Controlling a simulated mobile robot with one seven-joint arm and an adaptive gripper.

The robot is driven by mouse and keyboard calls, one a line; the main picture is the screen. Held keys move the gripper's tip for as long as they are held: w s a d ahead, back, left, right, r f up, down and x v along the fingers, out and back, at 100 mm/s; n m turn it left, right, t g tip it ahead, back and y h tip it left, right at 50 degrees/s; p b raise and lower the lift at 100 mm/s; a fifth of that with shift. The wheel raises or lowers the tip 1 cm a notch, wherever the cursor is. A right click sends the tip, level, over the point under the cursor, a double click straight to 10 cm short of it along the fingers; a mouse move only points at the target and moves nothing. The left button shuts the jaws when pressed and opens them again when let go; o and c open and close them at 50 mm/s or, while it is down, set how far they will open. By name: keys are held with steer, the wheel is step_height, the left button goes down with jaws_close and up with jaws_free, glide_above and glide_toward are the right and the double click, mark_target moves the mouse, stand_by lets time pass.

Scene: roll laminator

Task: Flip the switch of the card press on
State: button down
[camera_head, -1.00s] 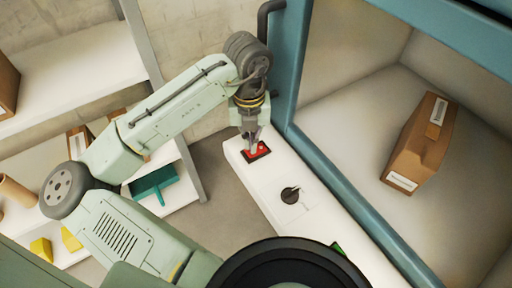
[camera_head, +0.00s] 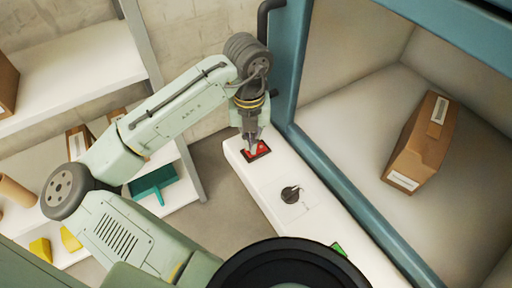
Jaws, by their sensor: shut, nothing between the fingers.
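The card press shows as a long white panel (camera_head: 262,182) beside a large teal-framed chamber. A red switch in a dark frame (camera_head: 262,149) sits near the panel's far end. My gripper (camera_head: 253,150) is shut and empty, pointing down at the switch. Its tips are at the left part of the switch and hide some of it. I cannot tell whether they touch it or which way the switch is tilted. A black rotary knob (camera_head: 291,194) is on the same panel, nearer to me.
A teal frame post (camera_head: 335,178) runs close along the panel's right side. A brown box (camera_head: 421,145) lies inside the chamber. A green part (camera_head: 338,248) shows at the panel's near end. Shelves with boxes and a teal item (camera_head: 153,182) stand at the left.

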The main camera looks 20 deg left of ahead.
steer(key=shift+f+b, duration=0.7)
steer(key=shift+f, duration=0.25)
stand_by(0.3)
steer(key=shift+r, duration=0.15)
steer(key=shift+r+p, duration=2.8)
steer(key=shift+r, duration=0.6)
